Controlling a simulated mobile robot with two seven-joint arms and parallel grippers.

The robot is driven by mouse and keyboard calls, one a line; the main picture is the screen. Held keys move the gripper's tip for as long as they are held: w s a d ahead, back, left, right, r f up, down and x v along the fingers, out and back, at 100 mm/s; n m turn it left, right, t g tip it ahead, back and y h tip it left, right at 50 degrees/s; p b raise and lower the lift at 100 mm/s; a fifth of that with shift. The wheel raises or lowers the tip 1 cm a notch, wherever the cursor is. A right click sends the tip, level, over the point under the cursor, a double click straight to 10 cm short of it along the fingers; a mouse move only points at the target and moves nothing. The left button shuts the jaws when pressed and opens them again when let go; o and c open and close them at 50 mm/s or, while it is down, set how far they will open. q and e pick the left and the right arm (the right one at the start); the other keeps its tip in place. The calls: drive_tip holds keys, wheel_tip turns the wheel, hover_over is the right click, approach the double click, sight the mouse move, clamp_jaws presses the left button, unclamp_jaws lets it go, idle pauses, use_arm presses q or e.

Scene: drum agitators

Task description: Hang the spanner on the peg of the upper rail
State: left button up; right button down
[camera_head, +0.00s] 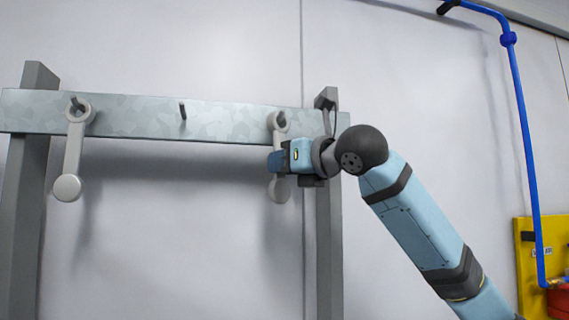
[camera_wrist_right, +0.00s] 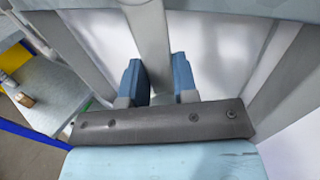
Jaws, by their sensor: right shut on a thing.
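A grey spanner (camera_head: 279,188) hangs upright at the right end of the galvanised rail (camera_head: 225,122). Its ring end is at the right peg (camera_head: 281,120) and appears to be around it. Its round lower end shows below my right gripper (camera_head: 276,162), which is shut on its shaft. In the right wrist view the shaft (camera_wrist_right: 150,45) runs between the blue fingers (camera_wrist_right: 160,85). A second spanner (camera_head: 72,150) hangs by its ring on the left peg (camera_head: 76,103). The middle peg (camera_head: 183,111) is bare. My left gripper is not in view.
Grey posts (camera_head: 25,200) carry the rail at both ends, the right post (camera_head: 328,230) close behind my gripper. A blue pipe (camera_head: 526,140) and a yellow panel (camera_head: 530,260) are at the right. The wall below the middle peg is clear.

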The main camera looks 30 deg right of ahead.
drive_tip(key=c, duration=0.8)
unclamp_jaws()
drive_tip(key=shift+s, duration=0.15)
drive_tip(key=b+v, duration=0.3)
drive_tip(key=v, duration=1)
drive_tip(key=shift+s+d+b, duration=0.2)
drive_tip(key=shift+s+b, duration=0.1)
drive_tip(key=shift+b, duration=0.05)
